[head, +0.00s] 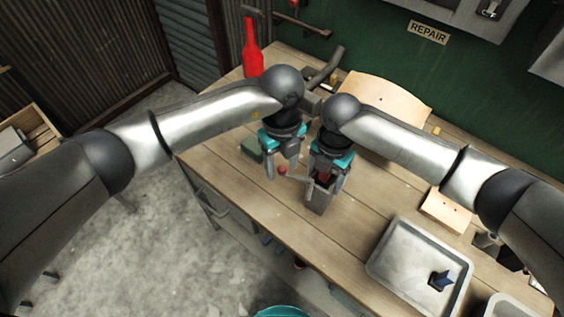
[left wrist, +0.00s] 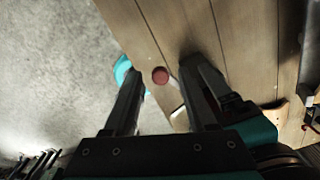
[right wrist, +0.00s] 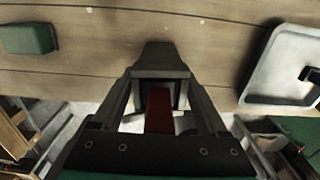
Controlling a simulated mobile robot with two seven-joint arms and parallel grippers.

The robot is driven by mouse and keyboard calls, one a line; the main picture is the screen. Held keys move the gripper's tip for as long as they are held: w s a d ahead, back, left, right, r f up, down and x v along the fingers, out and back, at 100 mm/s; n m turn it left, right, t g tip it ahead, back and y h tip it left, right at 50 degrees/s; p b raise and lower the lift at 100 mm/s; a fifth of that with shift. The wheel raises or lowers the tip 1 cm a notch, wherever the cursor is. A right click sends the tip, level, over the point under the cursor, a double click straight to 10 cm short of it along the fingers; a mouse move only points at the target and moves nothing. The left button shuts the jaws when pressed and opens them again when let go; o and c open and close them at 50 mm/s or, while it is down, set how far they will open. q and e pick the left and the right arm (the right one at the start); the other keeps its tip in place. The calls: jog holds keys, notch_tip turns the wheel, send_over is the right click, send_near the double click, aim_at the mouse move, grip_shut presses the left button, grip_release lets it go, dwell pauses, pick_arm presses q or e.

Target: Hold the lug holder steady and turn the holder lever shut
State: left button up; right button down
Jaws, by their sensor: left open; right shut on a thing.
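The lug holder (head: 316,203) is a small grey block on the workbench. My right gripper (head: 323,188) is shut on it from above, and the grey body shows between the fingers in the right wrist view (right wrist: 160,60). A dark red piece (right wrist: 159,110) shows inside, between my right fingers. The holder lever (head: 297,178) sticks out to the left and ends in a round red knob (head: 282,170). My left gripper (head: 281,174) is open and points down around the knob. In the left wrist view the knob (left wrist: 160,75) lies between the fingertips, touching neither.
A green box (head: 250,148) lies left of my grippers, near the bench edge. A metal tray (head: 385,262) with a blue piece (head: 440,279) lies at the right. A red bottle (head: 252,52) stands at the back left. A curved wooden board (head: 385,98) is behind my right arm.

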pick_arm(q)
grip_shut()
dwell(0.5)
dwell(1.0)
